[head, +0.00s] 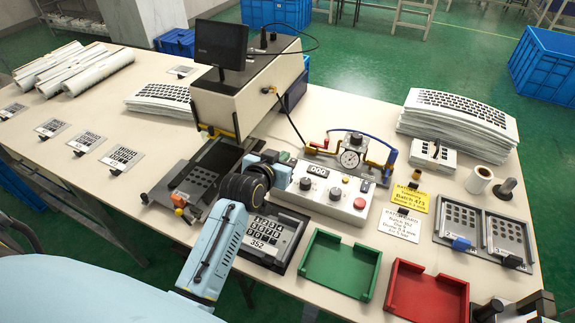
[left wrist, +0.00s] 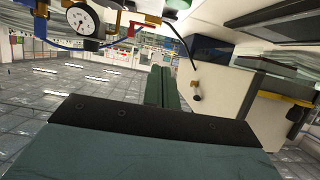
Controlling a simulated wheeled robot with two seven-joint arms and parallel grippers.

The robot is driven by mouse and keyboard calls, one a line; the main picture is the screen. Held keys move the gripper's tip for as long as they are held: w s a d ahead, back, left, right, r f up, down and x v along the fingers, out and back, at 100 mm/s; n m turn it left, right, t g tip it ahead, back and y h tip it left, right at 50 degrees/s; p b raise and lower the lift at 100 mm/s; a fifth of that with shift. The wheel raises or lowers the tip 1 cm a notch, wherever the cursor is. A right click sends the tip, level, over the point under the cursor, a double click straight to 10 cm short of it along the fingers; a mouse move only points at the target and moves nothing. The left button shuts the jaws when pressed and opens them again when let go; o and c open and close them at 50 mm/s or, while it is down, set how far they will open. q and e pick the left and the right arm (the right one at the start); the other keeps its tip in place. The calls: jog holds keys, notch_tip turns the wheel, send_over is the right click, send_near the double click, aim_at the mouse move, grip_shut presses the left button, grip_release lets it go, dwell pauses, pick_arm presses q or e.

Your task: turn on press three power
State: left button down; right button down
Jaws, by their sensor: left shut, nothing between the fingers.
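A white control box (head: 318,198) stands mid-table. It has a "000" display (head: 318,171), a red button (head: 359,203) and knobs. My left gripper (head: 284,168) is shut and empty at the box's left end; it hides that part, and I cannot tell whether it touches. Its closed green fingers (left wrist: 162,88) point forward in the left wrist view. A round gauge (head: 349,159) stands behind the box, and also shows in the left wrist view (left wrist: 82,18). The beige press (head: 232,100) stands behind left. I cannot read a label for press three or its power. Dark parts at the lower right may be my right gripper.
A green tray (head: 340,263) and a red tray (head: 428,291) lie at the front edge. Two grey plates (head: 506,237) with small levers lie at right. A sheet stack (head: 458,121) is at the back right. A keypad panel marked 352 (head: 268,239) lies beside my left arm.

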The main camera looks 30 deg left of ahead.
pick_arm(q)
jog(key=x, duration=0.4)
jog(key=shift+w+f+b, duration=0.25)
jog(key=shift+f+b, duration=0.1)
jog(key=shift+b, duration=0.05)
jog(key=shift+s+f, duration=0.25)
jog(key=shift+f, duration=0.95)
jog(key=shift+s+f+b, duration=0.1)
jog(key=shift+f+b, duration=0.2)
jog(key=shift+f, duration=0.25)
pick_arm(e)
jog(key=shift+s+f, duration=0.55)
jog(key=shift+f, duration=0.25)
jog(key=shift+a, duration=0.1)
